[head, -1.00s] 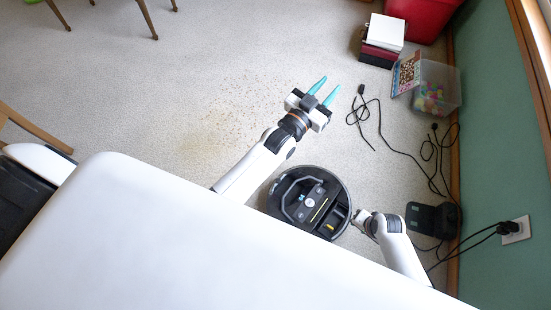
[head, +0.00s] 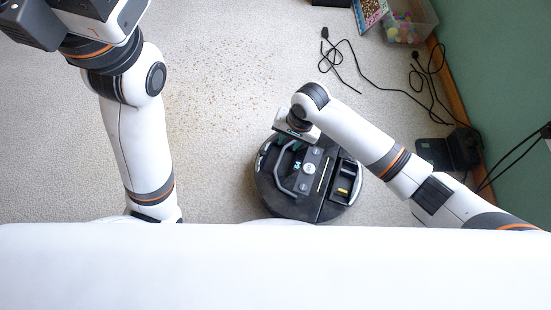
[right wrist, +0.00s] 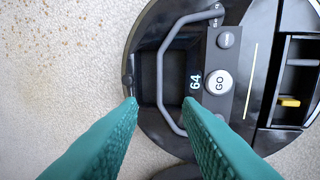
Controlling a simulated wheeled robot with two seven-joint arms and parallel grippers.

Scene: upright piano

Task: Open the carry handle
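The carry handle (head: 281,177) is a grey bent bar on top of the round black robot vacuum (head: 323,206). In the right wrist view the handle (right wrist: 160,78) arches over a dark recess left of the GO button panel, and looks folded down flat. My right gripper (head: 292,147) points down over the vacuum's handle side. In the right wrist view its two teal fingers (right wrist: 160,112) are apart, one on each side of the handle's long bar, with nothing gripped. Contact cannot be told. My left gripper (head: 75,20) is at the top left, its fingers out of frame.
Brown crumbs (head: 215,75) lie on the carpet. Black cables (head: 375,85) run to the right of the vacuum. A black dock (head: 450,150) stands by the green wall, with a clear toy bin (head: 410,22) farther back.

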